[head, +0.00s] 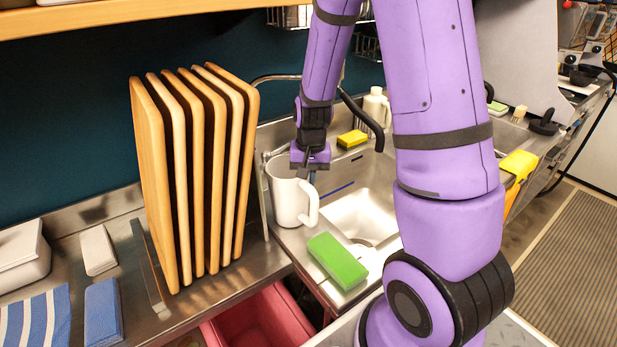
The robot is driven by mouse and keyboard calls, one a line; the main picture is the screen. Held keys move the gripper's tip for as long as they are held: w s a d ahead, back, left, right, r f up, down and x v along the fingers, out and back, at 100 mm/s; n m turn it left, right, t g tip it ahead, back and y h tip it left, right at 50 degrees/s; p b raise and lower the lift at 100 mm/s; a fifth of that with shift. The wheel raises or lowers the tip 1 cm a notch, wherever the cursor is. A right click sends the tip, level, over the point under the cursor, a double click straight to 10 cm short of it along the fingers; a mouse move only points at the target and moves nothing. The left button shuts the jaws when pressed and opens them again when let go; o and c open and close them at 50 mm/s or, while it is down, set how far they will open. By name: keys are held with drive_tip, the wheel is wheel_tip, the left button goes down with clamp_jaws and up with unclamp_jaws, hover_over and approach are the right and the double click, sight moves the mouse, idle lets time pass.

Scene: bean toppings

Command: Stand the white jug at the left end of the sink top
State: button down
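The white jug (286,197) is upright at the left end of the metal sink top (290,238), beside the rack of boards. Its handle points to the right and towards the front. My gripper (309,172) points down at the jug's right rim, just above the handle. The fingertips are small and partly hidden by the jug, so I cannot tell whether they grip it or are apart from it. The jug's base looks level with the sink top, but I cannot be sure that it touches.
Several upright wooden boards (203,175) stand close to the jug's left. A green sponge (337,260) lies in front of the basin (364,215). A yellow sponge (352,138) and a white bottle (375,106) are behind it. A red bin (262,318) sits below.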

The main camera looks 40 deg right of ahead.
drive_tip(key=shift+f, duration=0.1)
drive_tip(key=c, duration=1.3)
unclamp_jaws()
wheel_tip(320, 180, up, 11)
drive_tip(key=s+a+r+n+t, duration=0.2)
drive_tip(key=s+a+r+n, duration=0.1)
drive_tip(key=s+r, duration=0.5)
drive_tip(key=s+a+r+n+t, duration=0.2)
drive_tip(key=s+a+r, duration=0.3)
drive_tip(key=s+r, duration=0.4)
drive_tip(key=shift+s+n+t, duration=0.4)
drive_tip(key=shift+s+n, duration=0.5)
drive_tip(key=shift+s, duration=0.95)
